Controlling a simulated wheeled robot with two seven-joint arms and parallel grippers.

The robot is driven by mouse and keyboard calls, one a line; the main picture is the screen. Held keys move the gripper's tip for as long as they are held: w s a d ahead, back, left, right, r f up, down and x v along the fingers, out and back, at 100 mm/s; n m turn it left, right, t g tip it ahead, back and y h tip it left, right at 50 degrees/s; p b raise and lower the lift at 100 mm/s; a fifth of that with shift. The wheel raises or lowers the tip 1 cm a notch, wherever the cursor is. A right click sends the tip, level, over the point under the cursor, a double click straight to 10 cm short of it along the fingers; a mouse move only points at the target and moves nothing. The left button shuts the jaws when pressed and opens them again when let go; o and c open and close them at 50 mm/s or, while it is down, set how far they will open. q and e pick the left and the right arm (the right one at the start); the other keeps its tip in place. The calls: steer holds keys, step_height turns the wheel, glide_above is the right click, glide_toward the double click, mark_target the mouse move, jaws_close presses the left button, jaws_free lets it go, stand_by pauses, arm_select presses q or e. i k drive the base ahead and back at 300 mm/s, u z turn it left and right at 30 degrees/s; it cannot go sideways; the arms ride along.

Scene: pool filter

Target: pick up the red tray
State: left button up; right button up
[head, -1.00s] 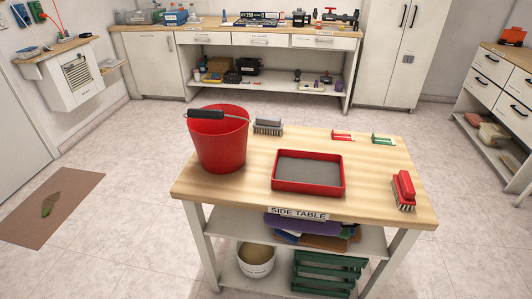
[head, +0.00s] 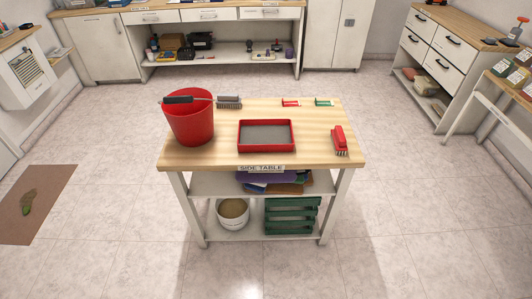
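The red tray (head: 266,150) lies flat on the wooden top of the side table (head: 210,160), near its front middle. It has a low red rim and a grey inside, and nothing is seen in it. Neither of my grippers shows in the head view.
A red brush (head: 339,140) lies to the right. Small red (head: 291,102) and green (head: 324,102) items lie at the back.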

mark_target(254, 135)
steer(key=u, duration=1.05)
steer(key=i, duration=1.1)
steer(key=z, duration=0.65)
steer(key=i, duration=0.45)
steer(key=z, duration=0.55)
